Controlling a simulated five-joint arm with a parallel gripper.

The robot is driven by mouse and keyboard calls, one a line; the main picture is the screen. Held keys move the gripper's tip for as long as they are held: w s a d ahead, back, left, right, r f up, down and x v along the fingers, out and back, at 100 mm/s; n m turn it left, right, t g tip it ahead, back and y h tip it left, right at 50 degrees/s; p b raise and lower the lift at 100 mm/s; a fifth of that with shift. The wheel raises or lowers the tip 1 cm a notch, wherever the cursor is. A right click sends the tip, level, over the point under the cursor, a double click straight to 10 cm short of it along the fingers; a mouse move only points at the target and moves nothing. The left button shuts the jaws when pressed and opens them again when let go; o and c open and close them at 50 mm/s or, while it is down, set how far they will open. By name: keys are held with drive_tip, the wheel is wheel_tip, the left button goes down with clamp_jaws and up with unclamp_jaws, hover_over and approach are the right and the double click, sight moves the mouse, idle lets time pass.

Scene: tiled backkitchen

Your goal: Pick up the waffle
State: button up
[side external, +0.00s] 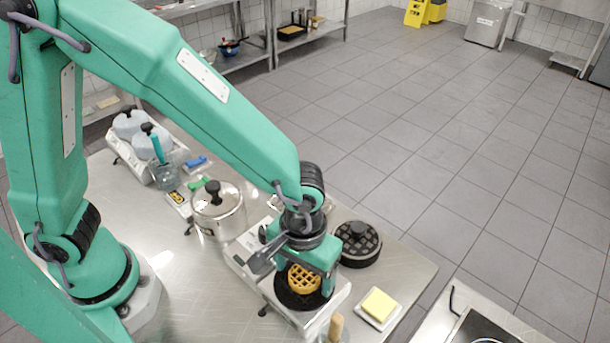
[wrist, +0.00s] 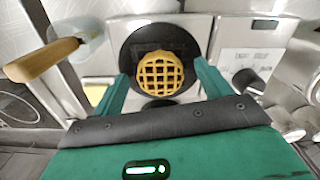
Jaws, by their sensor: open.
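The waffle (side external: 303,279) is round and golden with a grid pattern. It lies on the dark round plate (side external: 284,294) of the waffle iron, and also shows in the wrist view (wrist: 160,75) on the black disc (wrist: 130,49). My gripper (side external: 306,278) is over the plate, pointing down, with its green fingers apart. In the wrist view my gripper (wrist: 160,84) has one finger to the left of the waffle and one to the right, with gaps between. In the side view the fingers partly hide the waffle.
A black round gridded lid (side external: 358,243) lies behind the plate. A lidded metal pot (side external: 218,210) stands to the left. A yellow sponge (side external: 379,305) sits on a white dish at right, and a wooden handle (side external: 336,327) rises at the front, also in the wrist view (wrist: 42,61).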

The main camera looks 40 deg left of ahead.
sight(302, 279)
drive_tip(key=c, duration=1.1)
drive_tip(key=shift+r, duration=0.2)
drive_tip(key=shift+r, duration=0.55)
drive_tip(key=r, duration=0.3)
drive_tip(key=shift+s+d, duration=0.15)
drive_tip(key=shift+s, duration=0.15)
drive_tip(key=s+d+r, duration=0.1)
drive_tip(key=s+r, duration=0.1)
drive_tip(key=s, duration=0.1)
drive_tip(key=s+d+r, duration=0.1)
drive_tip(key=s+r, duration=0.1)
drive_tip(key=s, duration=0.2)
drive_tip(key=s+d+r, duration=0.1)
drive_tip(key=s+r, duration=0.1)
drive_tip(key=s, duration=0.1)
drive_tip(key=shift+s+r, duration=0.3)
